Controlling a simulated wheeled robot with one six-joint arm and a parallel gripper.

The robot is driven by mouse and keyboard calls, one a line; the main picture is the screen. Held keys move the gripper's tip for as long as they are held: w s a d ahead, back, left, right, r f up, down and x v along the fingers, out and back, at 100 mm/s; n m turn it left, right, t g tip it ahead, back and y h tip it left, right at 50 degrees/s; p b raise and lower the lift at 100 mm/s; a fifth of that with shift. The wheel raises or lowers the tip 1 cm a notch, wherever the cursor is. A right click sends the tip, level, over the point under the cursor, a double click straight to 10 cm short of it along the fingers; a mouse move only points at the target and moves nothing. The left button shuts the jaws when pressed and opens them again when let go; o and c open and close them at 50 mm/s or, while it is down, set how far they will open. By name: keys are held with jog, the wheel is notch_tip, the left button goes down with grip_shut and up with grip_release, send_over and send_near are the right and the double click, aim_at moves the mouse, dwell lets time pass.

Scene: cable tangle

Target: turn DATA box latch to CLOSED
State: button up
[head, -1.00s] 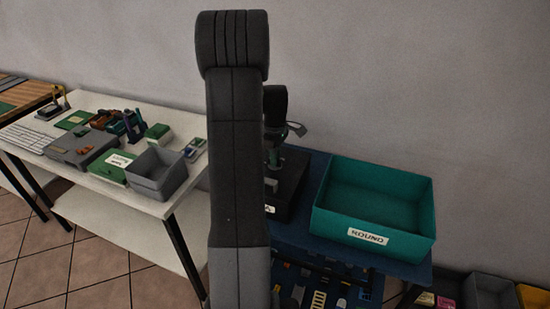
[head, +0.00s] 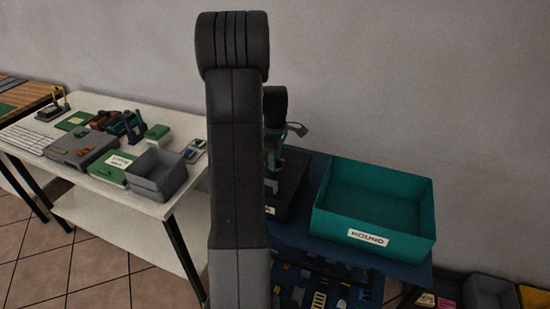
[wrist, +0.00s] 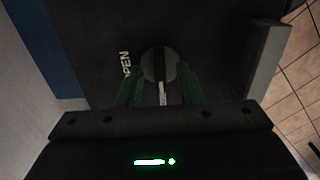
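The black DATA box (head: 288,187) stands on the blue table, partly hidden behind my arm; only the edge of its white label shows. In the wrist view its dark face (wrist: 95,35) fills the middle, with the white word OPEN to the left of a round grey latch (wrist: 157,62). A pale line on the latch points down toward my gripper. My gripper (wrist: 160,84) has one green finger on each side of the latch, spread apart with a gap between them. I cannot tell whether either finger touches the latch. The CLOSED mark is not visible.
A teal bin (head: 375,195) labelled ROUND stands right of the box. A rack of small parts (head: 320,290) lies below. At left, a white table (head: 110,200) holds a grey bin (head: 160,175), a green box and a keyboard. A grey block (wrist: 268,55) stands at the wrist view's right.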

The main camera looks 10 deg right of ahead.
jog(key=shift+r, duration=0.1)
notch_tip(320, 180, up, 14)
jog(key=shift+f+b, duration=0.2)
jog(key=shift+b, duration=0.25)
jog(key=shift+f, duration=0.1)
notch_tip(320, 180, down, 14)
jog(key=shift+r+p, duration=0.2)
jog(key=shift+p, duration=0.25)
dwell(0.3)
